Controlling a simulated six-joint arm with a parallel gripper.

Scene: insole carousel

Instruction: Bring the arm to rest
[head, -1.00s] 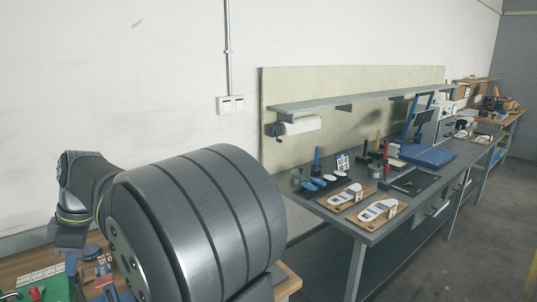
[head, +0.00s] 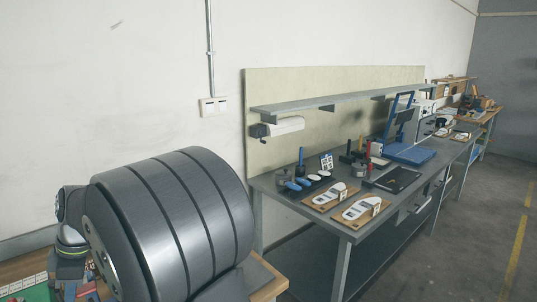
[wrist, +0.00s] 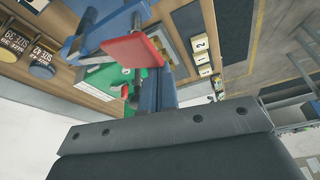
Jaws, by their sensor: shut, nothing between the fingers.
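In the head view my arm's large dark grey links (head: 170,220) fill the lower left. A wrist joint with a yellow-green ring (head: 70,250) shows behind them, and the fingers there are cut off or hidden. In the wrist view my gripper (wrist: 152,92) shows its dark body along the bottom and its narrow blue-grey fingers pointing up the picture. The fingers are shut and hold nothing. A red block (wrist: 132,48) appears close to the fingers; I cannot tell whether they touch.
A wooden bench with a green mat (wrist: 103,78) lies below the gripper. A grey workbench (head: 345,232) with insole boards and a blue stand (head: 410,153) is at right. The floor (head: 470,250) beside it is clear.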

